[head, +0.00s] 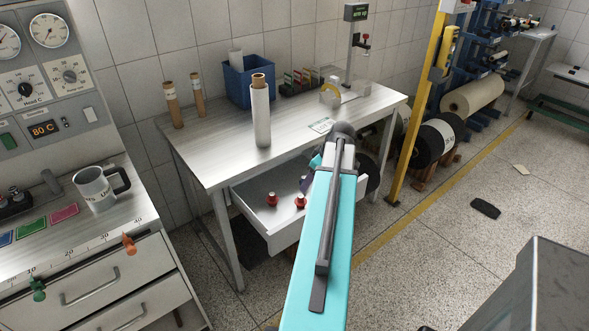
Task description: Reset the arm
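My teal arm (325,240) reaches up from the bottom of the head view, with its dark rounded joint (343,131) in front of the right part of the metal table. A small teal piece and a dark purplish piece show just left of the upper arm, above the open drawer. My gripper is mostly or fully hidden behind the arm, so its fingers and anything in them cannot be made out.
The table (205,165) carries a white roll (261,115), brown tubes and a blue bin (247,82). Its open drawer (260,212) holds red-topped items. A control panel with a mug (94,190) is left. A yellow post (420,110) and large rolls stand right. Floor right is mostly clear.

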